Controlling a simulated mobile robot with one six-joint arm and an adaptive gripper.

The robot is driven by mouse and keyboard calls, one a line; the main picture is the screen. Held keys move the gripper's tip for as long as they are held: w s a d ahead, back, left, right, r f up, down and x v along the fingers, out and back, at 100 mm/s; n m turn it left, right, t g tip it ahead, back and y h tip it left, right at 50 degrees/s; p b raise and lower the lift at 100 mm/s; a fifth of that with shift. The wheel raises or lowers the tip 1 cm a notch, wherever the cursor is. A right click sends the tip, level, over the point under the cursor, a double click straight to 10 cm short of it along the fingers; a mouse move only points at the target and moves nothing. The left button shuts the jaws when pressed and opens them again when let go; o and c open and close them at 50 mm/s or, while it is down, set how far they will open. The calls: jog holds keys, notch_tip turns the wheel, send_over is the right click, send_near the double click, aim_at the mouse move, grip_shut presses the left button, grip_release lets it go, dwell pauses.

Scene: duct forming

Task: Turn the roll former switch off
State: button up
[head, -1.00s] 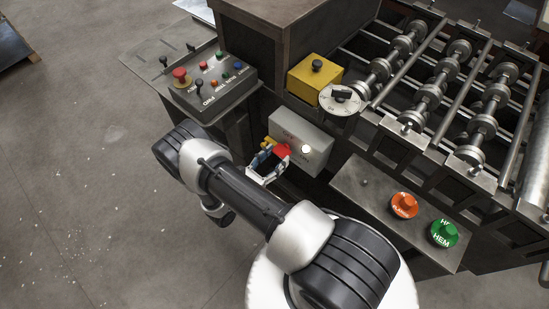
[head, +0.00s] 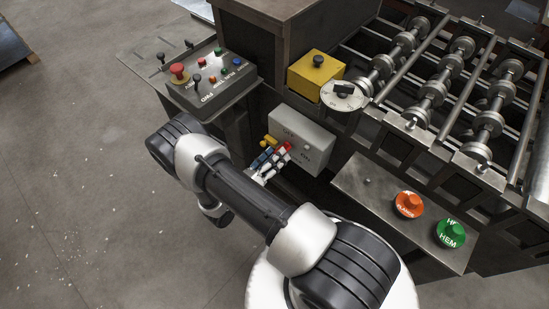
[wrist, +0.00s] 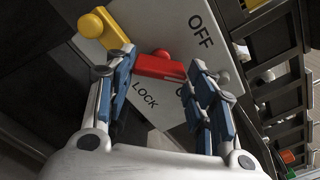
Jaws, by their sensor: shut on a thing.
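The roll former switch is a pale grey box (head: 312,128) on the machine's side, marked OFF and ON; LOCK also shows in the wrist view (wrist: 200,52). Its red lever (head: 287,147) lies across the box face, and it also shows in the wrist view (wrist: 160,66). My gripper (head: 275,156) is at the lever, with its blue finger pads on either side. It is shut on the red lever, as in the wrist view (wrist: 165,85). A yellow knob (wrist: 103,27) sits beside the box. The right finger partly hides the ON label.
A control panel (head: 212,97) with a red mushroom button (head: 178,70) stands at the left. A yellow box (head: 312,72) and a round dial (head: 346,98) sit above the switch. Rollers fill the upper right.

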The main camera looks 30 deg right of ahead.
jog(key=n+b, duration=0.1)
jog(key=n, duration=0.8)
jog(key=shift+n, duration=0.3)
dwell(0.5)
jog(key=o, duration=1.1)
jog(key=shift+c, duration=0.2)
jog(key=shift+a, duration=0.1)
jog(key=v, duration=1.2)
